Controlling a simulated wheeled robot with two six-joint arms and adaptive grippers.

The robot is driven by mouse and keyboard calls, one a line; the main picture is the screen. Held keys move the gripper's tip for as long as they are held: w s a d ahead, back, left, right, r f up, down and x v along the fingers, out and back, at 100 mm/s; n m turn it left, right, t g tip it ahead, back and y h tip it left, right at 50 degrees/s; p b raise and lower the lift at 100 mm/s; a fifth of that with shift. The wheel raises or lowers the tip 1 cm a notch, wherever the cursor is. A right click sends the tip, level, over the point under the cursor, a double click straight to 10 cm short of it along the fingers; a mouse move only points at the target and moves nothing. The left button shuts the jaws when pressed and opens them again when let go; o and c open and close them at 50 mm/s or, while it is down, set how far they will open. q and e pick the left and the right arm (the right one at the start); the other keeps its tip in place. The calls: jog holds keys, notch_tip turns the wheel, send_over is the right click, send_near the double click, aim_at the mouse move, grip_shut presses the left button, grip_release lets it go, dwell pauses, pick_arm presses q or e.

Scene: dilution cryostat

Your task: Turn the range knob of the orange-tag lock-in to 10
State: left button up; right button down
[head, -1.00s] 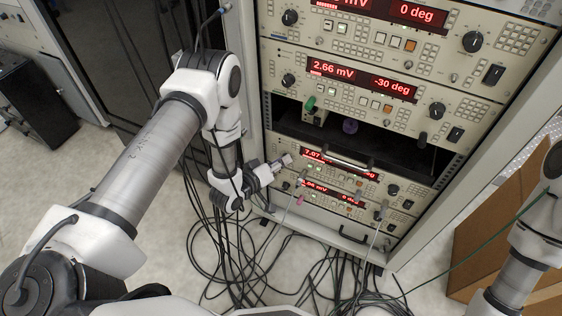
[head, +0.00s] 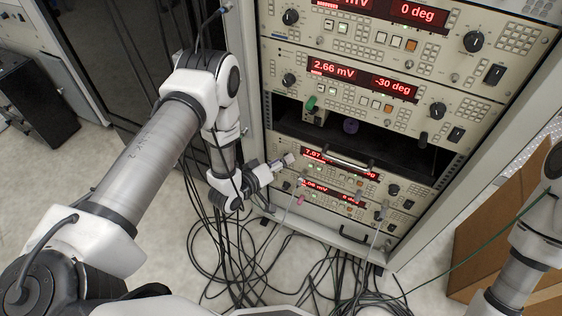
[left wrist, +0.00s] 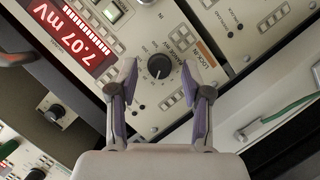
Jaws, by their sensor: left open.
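The lock-in whose red display reads 7.07 mV (left wrist: 82,35) fills much of the left wrist view. An orange-brown tag (left wrist: 206,53) is on its panel, close to the black range knob (left wrist: 159,66) with a pale pointer line. My left gripper (left wrist: 159,78) is open, with one finger on each side of the knob and a gap showing on both sides. In the head view my left gripper (head: 285,161) is at the left end of this lock-in (head: 385,178), partly hiding it. My right gripper is out of view.
Other lock-ins (head: 380,92) are stacked above, and one (head: 345,197) sits directly below. A dark open bay (head: 390,145) holds a green and a purple item. Cables (head: 260,260) hang and lie on the floor. A cardboard box (head: 490,225) stands at right.

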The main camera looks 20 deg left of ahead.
pick_arm(q)
jog(key=v, duration=1.1)
jog(key=shift+s, duration=0.4)
jog(key=shift+a+r, duration=0.1)
jog(key=shift+a, duration=0.05)
jog(key=s+d+f+m+g+y, duration=0.1)
jog(key=s+d+f+m+g, duration=0.3)
jog(key=s+d+f+g, duration=0.15)
jog(key=s+a+f+m+g+y, duration=0.15)
jog(key=s+g, duration=0.25)
jog(key=s, duration=0.4)
jog(key=s+a+f+g+y, duration=0.2)
jog(key=s+g, duration=0.3)
jog(key=s, duration=0.2)
notch_tip(320, 180, up, 26)
jog(key=p, duration=2.6)
jog(key=shift+r+p, duration=0.2)
jog(key=shift+p, duration=0.1)
